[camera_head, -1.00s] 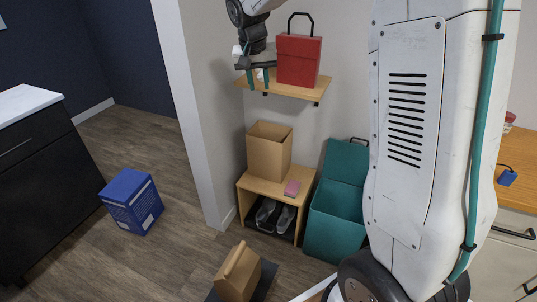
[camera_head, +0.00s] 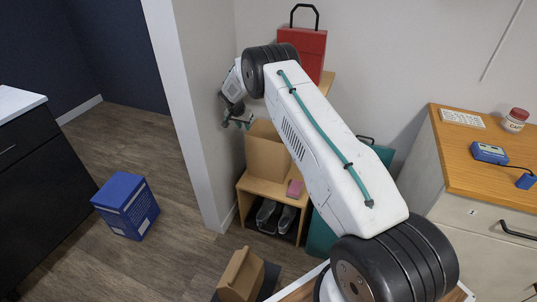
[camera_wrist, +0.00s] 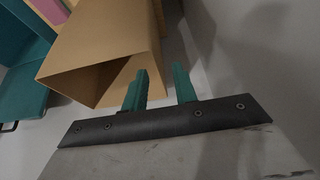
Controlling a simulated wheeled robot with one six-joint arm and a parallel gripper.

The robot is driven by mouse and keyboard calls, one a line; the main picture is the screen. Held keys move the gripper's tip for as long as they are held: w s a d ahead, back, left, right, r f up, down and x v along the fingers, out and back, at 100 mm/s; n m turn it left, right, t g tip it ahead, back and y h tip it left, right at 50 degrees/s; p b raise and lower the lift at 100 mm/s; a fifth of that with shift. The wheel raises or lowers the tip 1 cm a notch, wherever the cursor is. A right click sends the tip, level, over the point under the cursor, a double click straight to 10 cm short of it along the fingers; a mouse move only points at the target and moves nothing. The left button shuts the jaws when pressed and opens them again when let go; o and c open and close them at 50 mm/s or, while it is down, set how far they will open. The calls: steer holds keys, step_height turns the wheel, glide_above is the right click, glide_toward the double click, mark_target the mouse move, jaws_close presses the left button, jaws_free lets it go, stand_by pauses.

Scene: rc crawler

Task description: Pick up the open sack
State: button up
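The open sack (camera_head: 265,158) is a tan paper bag standing upright with its mouth up on a small wooden bench. My arm hides part of its right side in the head view. My gripper (camera_head: 238,123) is in the air beside the sack's upper left, near the wall. In the wrist view, the sack (camera_wrist: 105,45) fills the upper left with its mouth facing the camera.
The bench (camera_head: 248,186) also holds a pink item (camera_head: 295,188), with shoes below. A teal bin (camera_head: 320,238) stands right of it, partly hidden. A red box (camera_head: 303,50) is on the shelf above. A folded-top brown bag (camera_head: 240,275) and blue box (camera_head: 126,205) are on the floor.

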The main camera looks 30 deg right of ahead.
mark_target(249, 133)
steer(key=x, duration=0.7)
steer(key=shift+s+d+r, duration=0.1)
steer(key=shift+s+d, duration=0.05)
steer(key=shift+d, duration=0.3)
steer(key=shift+f, duration=0.35)
steer(key=shift+d, duration=0.1)
jaws_close()
